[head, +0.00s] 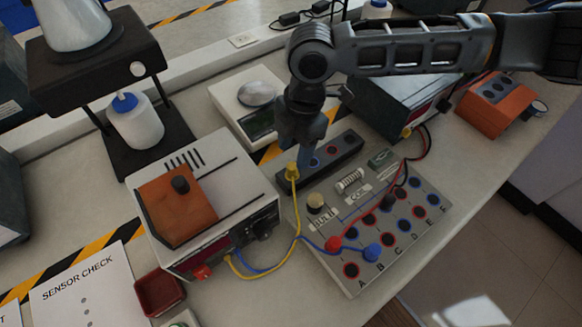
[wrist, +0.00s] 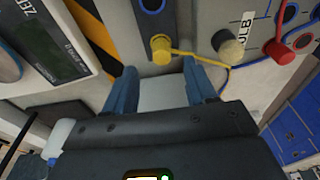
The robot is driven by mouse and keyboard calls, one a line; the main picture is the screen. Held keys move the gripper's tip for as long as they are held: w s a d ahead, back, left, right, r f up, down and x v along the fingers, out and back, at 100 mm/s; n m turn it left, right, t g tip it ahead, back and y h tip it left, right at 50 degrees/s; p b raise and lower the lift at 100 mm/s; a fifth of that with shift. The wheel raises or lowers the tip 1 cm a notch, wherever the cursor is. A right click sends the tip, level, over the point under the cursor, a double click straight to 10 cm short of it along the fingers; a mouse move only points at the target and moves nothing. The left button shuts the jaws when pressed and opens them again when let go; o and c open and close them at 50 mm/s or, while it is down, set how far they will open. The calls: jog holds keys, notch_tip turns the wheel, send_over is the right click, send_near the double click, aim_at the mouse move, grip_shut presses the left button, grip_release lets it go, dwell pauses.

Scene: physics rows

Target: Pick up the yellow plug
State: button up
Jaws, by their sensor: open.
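The yellow plug (head: 292,172) stands at the near left end of a dark socket block (head: 340,152). A yellow cable (head: 298,215) runs from it down to the front of a grey instrument. In the wrist view the yellow plug (wrist: 160,48) lies just beyond the fingertips, roughly centred between them. My gripper (head: 303,155) is directly above and beside the plug, pointing down. In the wrist view my gripper (wrist: 160,72) has its two blue fingers apart with nothing between them. Contact with the plug cannot be made out.
A board with red and blue sockets (head: 395,230) lies to the right, with red and blue plugs. The grey instrument with an orange box (head: 180,205) stands left. A scale (head: 245,105) sits behind. A small red tray (head: 160,292) is at front left.

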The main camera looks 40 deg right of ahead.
aim_at(293, 165)
jog(key=shift+s+a+f+p, duration=0.1)
jog(key=shift+a+f+p, duration=0.05)
jog(key=shift+f, duration=0.85)
jog(key=shift+a+f+p, duration=0.1)
jog(key=shift+f+p, duration=0.1)
jog(key=shift+f, duration=0.8)
jog(key=shift+s+a+f+p, duration=0.1)
jog(key=shift+a+f+p, duration=0.05)
jog(key=shift+f, duration=0.85)
grip_shut()
